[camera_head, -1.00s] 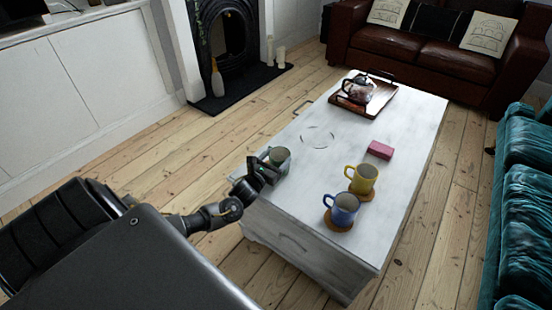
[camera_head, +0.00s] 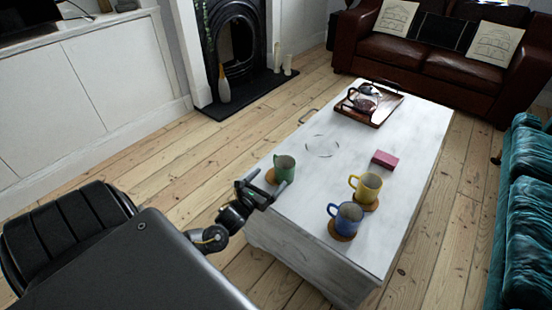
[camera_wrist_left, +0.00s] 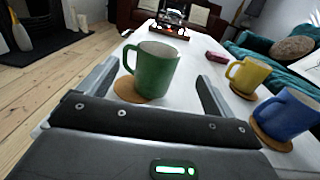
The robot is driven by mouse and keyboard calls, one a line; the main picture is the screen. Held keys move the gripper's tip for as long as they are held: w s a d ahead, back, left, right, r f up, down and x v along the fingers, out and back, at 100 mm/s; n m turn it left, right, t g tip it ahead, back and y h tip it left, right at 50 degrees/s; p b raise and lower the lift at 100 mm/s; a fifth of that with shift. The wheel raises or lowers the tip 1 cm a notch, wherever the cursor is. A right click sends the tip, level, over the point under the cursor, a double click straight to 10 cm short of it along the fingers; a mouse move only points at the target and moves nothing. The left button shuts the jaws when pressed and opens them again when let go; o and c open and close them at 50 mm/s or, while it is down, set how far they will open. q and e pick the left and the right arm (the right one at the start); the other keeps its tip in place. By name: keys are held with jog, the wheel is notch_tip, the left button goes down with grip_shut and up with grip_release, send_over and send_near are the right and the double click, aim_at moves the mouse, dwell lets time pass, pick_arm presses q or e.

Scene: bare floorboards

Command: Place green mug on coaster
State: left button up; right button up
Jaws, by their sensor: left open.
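The green mug (camera_head: 285,168) stands upright at the near left end of the white table, its handle to the left. The wrist view shows the mug (camera_wrist_left: 156,70) on a round brown coaster (camera_wrist_left: 128,94), set toward the coaster's right side; its base seems to reach past the right edge. The coaster (camera_head: 270,177) peeks out left of the mug in the head view. My left gripper (camera_head: 265,184) is open and empty, just in front of the mug, with fingers pointing toward it and apart from it. My right gripper is not in view.
A blue mug (camera_head: 347,215) and a yellow mug (camera_head: 369,186) stand on coasters to the right. A pink box (camera_head: 385,160) lies behind them. A wooden tray (camera_head: 381,117) with a teapot (camera_head: 364,97) is at the far end. The table's middle (camera_head: 325,180) is clear.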

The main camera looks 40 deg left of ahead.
pick_arm(q)
jog(key=shift+s+d, duration=0.15)
jog(key=shift+s, duration=1.6)
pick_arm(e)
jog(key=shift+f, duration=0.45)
pick_arm(q)
jog(key=s+d+f+n+g, duration=0.75)
jog(key=f+n, duration=0.35)
jog(key=n, duration=0.5)
jog(key=s+d+f+n+g+h, duration=0.1)
jog(key=s+d+f+n+g, duration=0.1)
jog(key=s+d+n, duration=0.3)
jog(key=s+d+f+n+g, duration=0.1)
jog(key=s+d+n+g, duration=0.4)
jog(key=s+n, duration=0.4)
jog(key=n, duration=0.3)
jog(key=shift+d+f+h, duration=0.2)
jog(key=shift+f+h, duration=0.15)
jog(key=shift+h, duration=0.05)
jog(key=shift+s+f+g, duration=0.1)
jog(key=shift+g, duration=0.15)
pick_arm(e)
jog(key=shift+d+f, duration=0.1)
